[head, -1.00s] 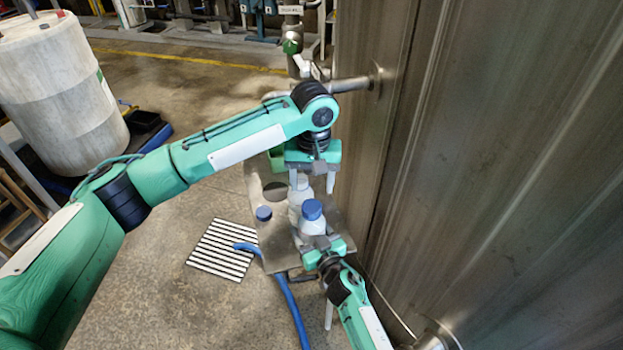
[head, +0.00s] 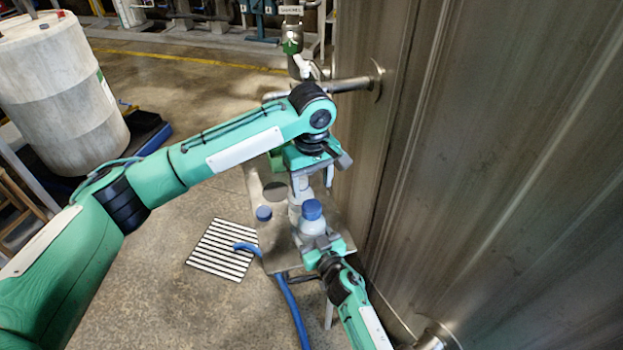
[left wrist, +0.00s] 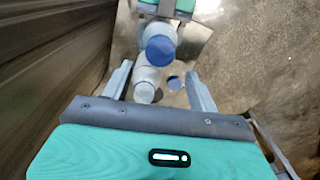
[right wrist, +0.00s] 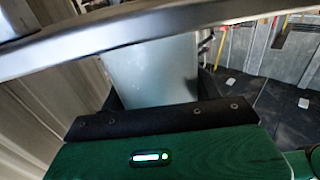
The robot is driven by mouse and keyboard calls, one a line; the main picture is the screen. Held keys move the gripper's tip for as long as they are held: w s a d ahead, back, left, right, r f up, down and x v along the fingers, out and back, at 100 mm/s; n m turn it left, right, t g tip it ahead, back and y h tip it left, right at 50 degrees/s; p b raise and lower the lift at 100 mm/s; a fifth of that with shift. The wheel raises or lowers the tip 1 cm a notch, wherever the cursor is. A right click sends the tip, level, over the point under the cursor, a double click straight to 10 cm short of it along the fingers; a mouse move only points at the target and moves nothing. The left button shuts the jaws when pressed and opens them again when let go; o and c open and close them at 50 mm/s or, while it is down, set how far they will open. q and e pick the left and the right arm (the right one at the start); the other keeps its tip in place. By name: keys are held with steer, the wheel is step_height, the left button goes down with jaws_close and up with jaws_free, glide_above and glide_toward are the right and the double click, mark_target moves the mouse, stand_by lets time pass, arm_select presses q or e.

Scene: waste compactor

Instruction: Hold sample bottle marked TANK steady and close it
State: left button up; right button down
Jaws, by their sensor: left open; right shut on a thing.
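A white bottle with a blue cap (head: 312,209) stands above the metal shelf (head: 277,240). My right gripper (head: 319,241) is shut around its body from the front. In the left wrist view its blue cap (left wrist: 160,50) shows at the top. A second white bottle (head: 295,214) stands just behind it, with no blue on top; it also shows in the left wrist view (left wrist: 146,84). A separate blue cap (head: 263,213) is on the shelf to the left. My left gripper (head: 315,181) is open above and behind the bottles, empty. No TANK marking is readable.
A tall metal wall (head: 480,170) stands close on the right. A pipe (head: 345,85) and a sampling valve (head: 293,45) are behind the shelf. A blue hose (head: 290,300) hangs at the front, beside a floor grate (head: 222,250). Open floor lies to the left.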

mark_target(311, 206)
arm_select(q)
step_height(311, 206, down, 7)
steer(key=shift+f, duration=0.2)
stand_by(0.3)
steer(key=c, duration=1)
steer(key=m, duration=2.5)
steer(key=shift+m, duration=0.4)
steer(key=o, duration=1.1)
steer(key=shift+o, duration=0.2)
